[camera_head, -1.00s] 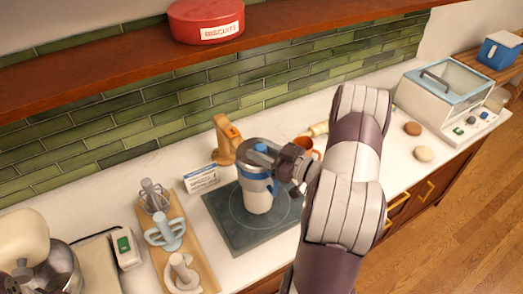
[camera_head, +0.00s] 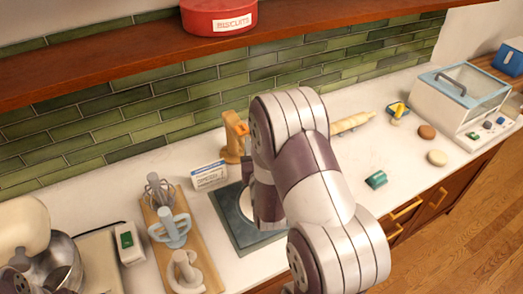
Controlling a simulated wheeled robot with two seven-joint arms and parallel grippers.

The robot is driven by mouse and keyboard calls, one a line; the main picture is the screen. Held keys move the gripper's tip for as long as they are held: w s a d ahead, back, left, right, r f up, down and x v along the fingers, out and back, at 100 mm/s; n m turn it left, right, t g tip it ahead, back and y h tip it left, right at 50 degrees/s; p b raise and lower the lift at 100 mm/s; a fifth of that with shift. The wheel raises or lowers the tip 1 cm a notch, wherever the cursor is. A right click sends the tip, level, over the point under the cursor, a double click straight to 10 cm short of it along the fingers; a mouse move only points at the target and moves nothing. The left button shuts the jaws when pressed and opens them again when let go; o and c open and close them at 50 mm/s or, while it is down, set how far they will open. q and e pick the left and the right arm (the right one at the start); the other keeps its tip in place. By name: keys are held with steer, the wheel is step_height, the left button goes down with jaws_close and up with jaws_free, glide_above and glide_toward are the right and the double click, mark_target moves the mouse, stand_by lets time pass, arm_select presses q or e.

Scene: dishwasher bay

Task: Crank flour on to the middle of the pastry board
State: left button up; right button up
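The dark grey-green pastry board (camera_head: 232,232) lies on the white counter, with its left part and front edge showing. A small piece of a white body (camera_head: 246,204), probably the flour sifter, shows above the board at the left side of my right arm. The rest of it is hidden, so I cannot see its crank or any flour. My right arm comes in from the bottom right and covers most of the board. My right gripper is hidden behind that arm. My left gripper is not in view.
A wooden stand (camera_head: 234,137) and a white-blue card (camera_head: 209,175) are behind the board. A wooden tray (camera_head: 198,232) with beaters is left, beside a mixer (camera_head: 62,258). A rolling pin (camera_head: 350,123) and a green cylinder (camera_head: 376,179) lie right, with clear counter between.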

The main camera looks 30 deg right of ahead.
steer(key=m+h, duration=0.1)
steer(key=w+m+g+h+b, duration=0.1)
steer(key=g+h, duration=0.1)
steer(key=shift+w+a+m+h, duration=0.15)
steer(key=shift+a+m+h, duration=0.1)
steer(key=shift+m+h, duration=0.15)
steer(key=m+g+h, duration=0.1)
steer(key=w+m+g+h+b, duration=0.1)
steer(key=g+h, duration=0.1)
steer(key=shift+d+m+g, duration=0.1)
steer(key=shift+m+g, duration=0.2)
steer(key=shift+m, duration=0.1)
steer(key=m+g+h, duration=0.1)
steer(key=g, duration=0.1)
steer(key=w+m+g+h+b, duration=0.1)
steer(key=m+g, duration=0.2)
steer(key=g, duration=0.1)
steer(key=shift+w+d+h+b, duration=0.2)
steer(key=shift+d+h+b, duration=0.1)
steer(key=shift+d+h, duration=0.1)
steer(key=shift+w+d+m+g+h+b, duration=0.1)
steer(key=shift+w+d+m+g+b, duration=0.05)
steer(key=shift+m+g, duration=0.65)
steer(key=shift+w+d+m+g+h+b, duration=0.15)
steer(key=shift+m+g, duration=0.3)
steer(key=shift+g, duration=0.6)
steer(key=shift+w+d+m+g+h+b, duration=0.1)
steer(key=shift+w+m+g, duration=0.1)
steer(key=shift+m+g, duration=0.6)
steer(key=shift+g, duration=0.45)
